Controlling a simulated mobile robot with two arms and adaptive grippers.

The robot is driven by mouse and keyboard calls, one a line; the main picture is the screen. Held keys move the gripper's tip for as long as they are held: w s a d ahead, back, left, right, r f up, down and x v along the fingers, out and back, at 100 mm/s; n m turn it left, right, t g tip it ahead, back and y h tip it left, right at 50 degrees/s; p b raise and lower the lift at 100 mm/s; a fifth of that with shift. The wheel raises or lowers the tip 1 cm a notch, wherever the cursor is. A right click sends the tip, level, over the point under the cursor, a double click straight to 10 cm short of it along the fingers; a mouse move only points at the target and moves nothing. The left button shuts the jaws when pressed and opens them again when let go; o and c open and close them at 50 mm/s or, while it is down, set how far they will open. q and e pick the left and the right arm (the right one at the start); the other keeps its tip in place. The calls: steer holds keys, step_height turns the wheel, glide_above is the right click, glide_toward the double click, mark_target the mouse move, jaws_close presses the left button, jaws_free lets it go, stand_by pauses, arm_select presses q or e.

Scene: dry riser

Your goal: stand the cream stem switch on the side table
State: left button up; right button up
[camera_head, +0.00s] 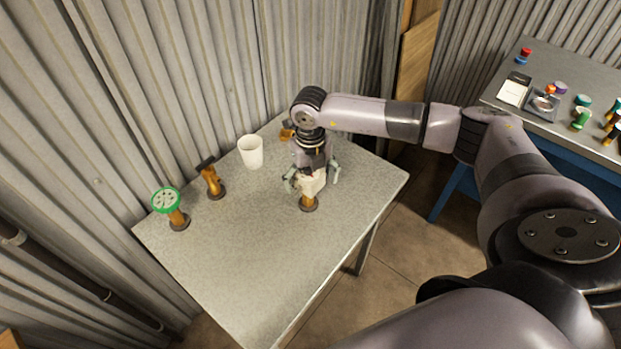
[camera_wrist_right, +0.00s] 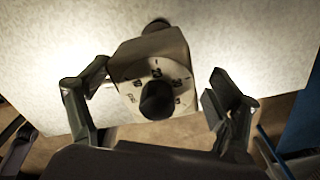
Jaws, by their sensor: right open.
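The cream stem switch (camera_head: 312,184) stands upright on its brown stem and base on the side table (camera_head: 243,255), near the table's right side. In the right wrist view the switch (camera_wrist_right: 178,58) shows its cream face with dial marks and a black knob. My right gripper (camera_head: 313,178) is right above and around the switch head. It is open, with a finger on each side of the head and visible gaps between, as the right wrist view also shows (camera_wrist_right: 155,105). My left gripper is not in view.
A green-topped valve (camera_head: 167,202), an orange-brown stem fitting (camera_head: 212,181) and a white cup (camera_head: 251,151) stand along the table's back left. Another orange-brown piece (camera_head: 287,131) sits behind my gripper. A workbench (camera_head: 560,127) with several parts is at right. The table's front is clear.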

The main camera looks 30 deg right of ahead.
steer(key=shift+r, duration=0.15)
steer(key=shift+w+r, duration=0.1)
steer(key=shift+r, duration=0.15)
step_height(320, 180, up, 12)
steer(key=b, duration=0.3)
steer(key=shift+f, duration=0.25)
